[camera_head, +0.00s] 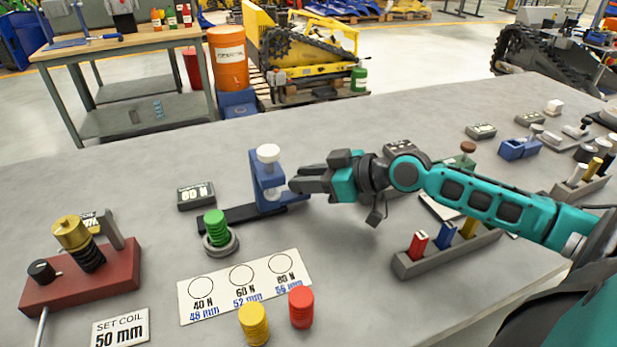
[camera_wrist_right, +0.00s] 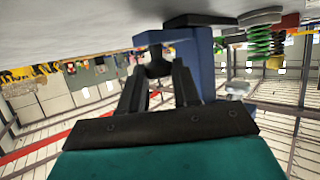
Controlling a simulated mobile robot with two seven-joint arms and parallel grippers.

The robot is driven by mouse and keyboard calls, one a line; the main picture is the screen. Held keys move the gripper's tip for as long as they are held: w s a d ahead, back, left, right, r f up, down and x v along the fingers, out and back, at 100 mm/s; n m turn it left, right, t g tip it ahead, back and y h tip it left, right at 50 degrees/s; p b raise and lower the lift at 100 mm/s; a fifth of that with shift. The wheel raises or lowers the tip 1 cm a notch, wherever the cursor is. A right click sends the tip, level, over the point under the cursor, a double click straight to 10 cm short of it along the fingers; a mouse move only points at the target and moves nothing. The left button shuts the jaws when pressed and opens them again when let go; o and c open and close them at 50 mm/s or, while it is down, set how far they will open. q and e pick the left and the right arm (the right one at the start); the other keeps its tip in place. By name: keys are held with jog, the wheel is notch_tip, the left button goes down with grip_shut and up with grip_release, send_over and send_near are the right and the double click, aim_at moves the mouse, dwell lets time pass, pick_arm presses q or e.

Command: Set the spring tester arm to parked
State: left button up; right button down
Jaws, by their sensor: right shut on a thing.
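The blue spring tester (camera_head: 257,182) stands upright on a black base bar near the table's middle, with a white knob (camera_head: 268,153) on top. It also shows in the right wrist view (camera_wrist_right: 204,60). A green spring (camera_head: 215,228) stands on a grey round seat at the bar's near left end. My right gripper (camera_head: 293,186) reaches in from the right at the tester's right side. In the right wrist view the fingers (camera_wrist_right: 158,78) are shut on a small dark handle (camera_wrist_right: 157,62) beside the blue part. The fingers partly hide this handle. My left gripper is not in view.
A "60 N" block (camera_head: 196,195) stands behind the green spring. A marked white card (camera_head: 225,300), a yellow coil (camera_head: 254,324) and a red coil (camera_head: 300,307) are in front. A red fixture (camera_head: 95,278) stands left. A grey rack (camera_head: 450,250) lies below my right arm.

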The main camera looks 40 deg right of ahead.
jog(key=shift+d, duration=0.2)
jog(key=c, duration=0.9)
grip_release()
jog(key=shift+o, duration=0.2)
jog(key=shift+s, duration=0.15)
jog(key=shift+v, duration=3.75)
